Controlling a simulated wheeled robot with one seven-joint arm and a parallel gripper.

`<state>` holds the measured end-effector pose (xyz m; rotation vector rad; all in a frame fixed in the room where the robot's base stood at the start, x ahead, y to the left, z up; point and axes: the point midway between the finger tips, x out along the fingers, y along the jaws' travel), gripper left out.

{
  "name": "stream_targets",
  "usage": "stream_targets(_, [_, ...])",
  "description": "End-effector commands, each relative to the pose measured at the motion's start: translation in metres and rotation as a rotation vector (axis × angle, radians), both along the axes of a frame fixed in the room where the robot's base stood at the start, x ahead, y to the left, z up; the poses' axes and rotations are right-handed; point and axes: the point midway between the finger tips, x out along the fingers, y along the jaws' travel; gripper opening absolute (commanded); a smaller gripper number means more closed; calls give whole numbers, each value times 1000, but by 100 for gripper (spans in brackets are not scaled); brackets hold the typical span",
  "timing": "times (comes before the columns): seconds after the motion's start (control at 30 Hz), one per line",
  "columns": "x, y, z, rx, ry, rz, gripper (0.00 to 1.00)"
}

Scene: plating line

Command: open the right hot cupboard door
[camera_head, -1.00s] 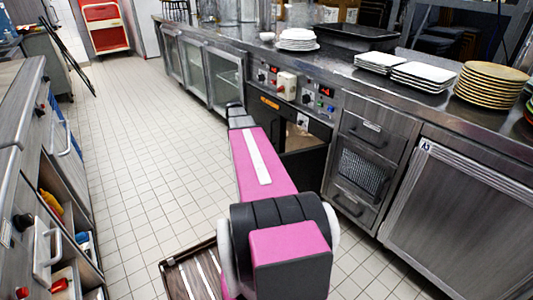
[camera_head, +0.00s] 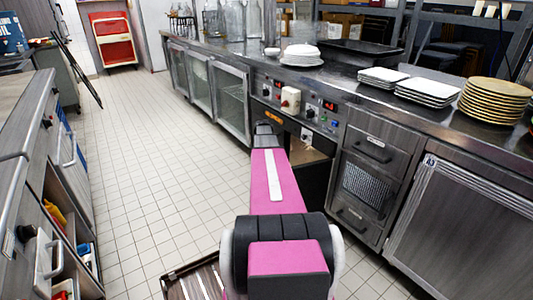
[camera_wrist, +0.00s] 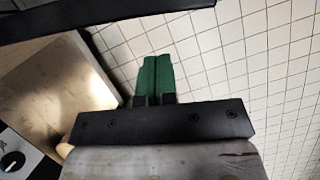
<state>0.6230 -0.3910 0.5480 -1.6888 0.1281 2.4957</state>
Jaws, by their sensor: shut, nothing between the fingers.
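My gripper (camera_head: 264,128) is at the far end of my pink arm, just in front of the hot cupboard below the control panel (camera_head: 298,102). In the wrist view its two green fingers (camera_wrist: 154,74) are shut together and empty, with tiled floor behind them. The hot cupboard stands partly open: a pale inner surface (camera_head: 304,152) shows right of my arm, above a dark area (camera_head: 313,184). In the wrist view a pale lit surface (camera_wrist: 55,75) lies left of the fingers. A dark bar (camera_wrist: 105,17) crosses the top, perhaps a door edge. My arm hides part of the cupboard front.
Glass-fronted cabinets (camera_head: 205,84) stand farther left. Stacked plates (camera_head: 496,100) sit on the counter. A second counter (camera_head: 30,120) runs along the left, with a clear tiled aisle (camera_head: 135,150) between.

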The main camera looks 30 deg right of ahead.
Motion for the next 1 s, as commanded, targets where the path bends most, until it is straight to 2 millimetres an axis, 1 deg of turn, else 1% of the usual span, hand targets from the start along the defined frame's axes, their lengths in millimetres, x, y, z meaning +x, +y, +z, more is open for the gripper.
stream_targets(0.03, [-4,1,-8,0,1,0,0])
stream_targets(0.07, [-8,2,-11,0,1,0,0])
stream_targets(0.1, [-17,4,-8,0,1,-1,0])
stream_targets(0.13, [-22,4,-8,0,0,-1,0])
stream_targets(0.3, [-38,6,-8,0,0,-1,0])
stream_targets(0.43, [-43,7,-8,0,-1,0,0])
stream_targets(0.77, [-43,6,-8,0,-1,0,0])
stream_targets(0.83, [-46,7,-8,0,0,4,0])
stream_targets(0.87, [-48,8,-8,0,-1,11,0])
stream_targets(0.93, [-61,12,-7,0,-1,38,0])
stream_targets(1.0, [-79,17,-7,-1,1,84,0])
